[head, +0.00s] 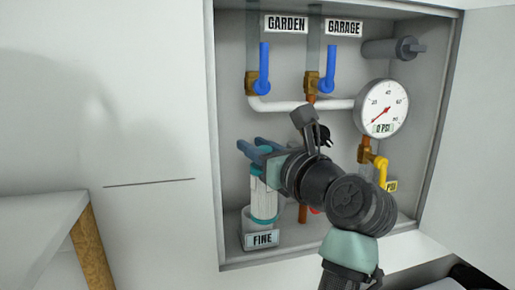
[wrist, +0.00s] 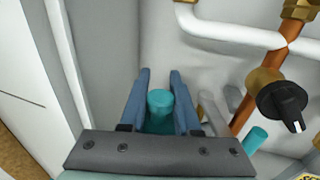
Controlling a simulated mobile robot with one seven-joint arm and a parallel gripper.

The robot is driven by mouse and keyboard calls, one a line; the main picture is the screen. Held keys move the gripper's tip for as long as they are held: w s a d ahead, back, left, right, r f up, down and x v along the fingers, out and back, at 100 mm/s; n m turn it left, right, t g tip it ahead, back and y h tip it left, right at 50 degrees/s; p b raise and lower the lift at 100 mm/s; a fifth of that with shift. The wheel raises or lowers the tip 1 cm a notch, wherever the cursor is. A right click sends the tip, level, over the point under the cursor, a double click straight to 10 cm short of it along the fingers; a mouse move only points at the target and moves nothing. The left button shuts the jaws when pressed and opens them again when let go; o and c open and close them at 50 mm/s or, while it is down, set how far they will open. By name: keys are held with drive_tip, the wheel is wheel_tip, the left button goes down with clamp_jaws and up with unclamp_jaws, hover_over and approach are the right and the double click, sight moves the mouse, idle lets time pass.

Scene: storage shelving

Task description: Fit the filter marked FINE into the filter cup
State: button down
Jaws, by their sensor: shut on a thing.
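The filter (head: 265,203) is a white cylinder with teal ends, standing upright behind the plate marked FINE (head: 263,240) at the lower left of the cabinet. My gripper (head: 249,144) reaches over it from the right and is shut on its teal top. In the wrist view the teal top of the filter (wrist: 160,98) sits between the two blue fingers of my gripper (wrist: 160,75). I cannot make out the filter cup; my arm covers the lower middle of the cabinet.
Another teal top (wrist: 255,138) shows to the right in the wrist view. A black knob (wrist: 283,98) on a copper pipe is near it. Blue valve handles (head: 264,68), a white pipe (head: 300,105) and a gauge (head: 381,108) reading 0 PSI are above. The cabinet's left wall (head: 229,130) is close.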

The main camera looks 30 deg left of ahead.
drive_tip(key=shift+w+a+f+b, duration=0.35)
drive_tip(key=shift+w+a+f, duration=0.2)
drive_tip(key=shift+f, duration=0.55)
drive_tip(key=shift+w+a+f+b, duration=0.35)
drive_tip(key=shift+w+a+f, duration=0.2)
drive_tip(key=shift+f, duration=0.55)
drive_tip(key=shift+w+a+f+b, duration=0.4)
drive_tip(key=shift+a+f, duration=0.25)
drive_tip(key=shift+f, duration=0.45)
drive_tip(key=c, duration=0.5)
unclamp_jaws()
drive_tip(key=shift+c, duration=0.2)
drive_tip(key=shift+f, duration=0.1)
drive_tip(key=shift+d, duration=0.1)
drive_tip(key=b+v, duration=0.6)
drive_tip(key=v, duration=0.7)
